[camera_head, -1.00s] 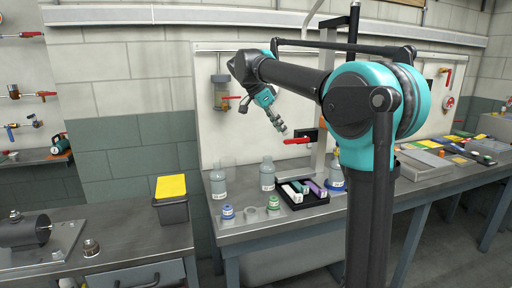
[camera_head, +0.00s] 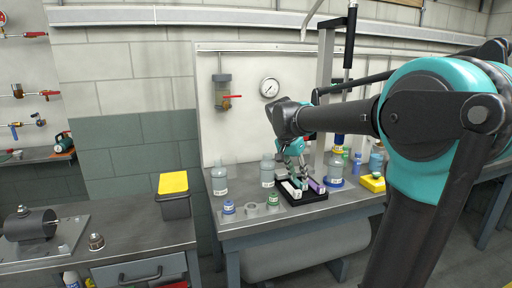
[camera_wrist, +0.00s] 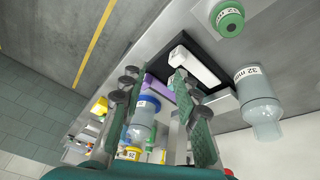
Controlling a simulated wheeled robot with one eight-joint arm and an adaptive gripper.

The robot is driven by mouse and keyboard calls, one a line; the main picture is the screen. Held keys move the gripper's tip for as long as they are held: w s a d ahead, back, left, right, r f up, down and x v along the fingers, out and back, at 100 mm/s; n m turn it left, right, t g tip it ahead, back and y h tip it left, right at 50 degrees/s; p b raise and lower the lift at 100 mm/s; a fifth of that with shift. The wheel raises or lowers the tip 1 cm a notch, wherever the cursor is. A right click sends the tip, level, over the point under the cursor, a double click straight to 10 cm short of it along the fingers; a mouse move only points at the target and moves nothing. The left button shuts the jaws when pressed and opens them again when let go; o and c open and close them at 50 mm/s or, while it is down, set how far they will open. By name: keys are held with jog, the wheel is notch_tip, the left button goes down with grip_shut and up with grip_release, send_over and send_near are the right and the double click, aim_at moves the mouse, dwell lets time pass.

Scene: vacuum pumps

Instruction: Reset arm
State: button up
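My gripper (camera_head: 298,184) is low over the black tray (camera_head: 307,200) on the bench in the head view, pointing down. In the wrist view my gripper (camera_wrist: 155,77) has its two green-padded fingers apart, with nothing held between them. The tray holds a white box (camera_wrist: 194,62) and a purple box (camera_wrist: 158,87). The white box is close to the right finger in the wrist view; I cannot tell whether they touch. The fingers hide part of the tray.
Clear bottles (camera_head: 219,181) and small jars (camera_head: 228,207) stand left of the tray. A bottle with a blue base (camera_head: 335,175) and a yellow block (camera_head: 373,183) are on its right. A black bin with a yellow lid (camera_head: 173,187) stands on the left bench.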

jog(key=s+d+f+n+t+y, duration=0.2)
jog(key=s+f+n, duration=0.6)
jog(key=s+f, duration=1.3)
jog(key=shift+s+d+f+n+y, duration=0.2)
jog(key=shift+d+f+n+y, duration=0.1)
jog(key=shift+d+f+y, duration=0.7)
jog(key=shift+d+r, duration=0.15)
jog(key=shift+r, duration=0.05)
jog(key=shift+c, duration=0.2)
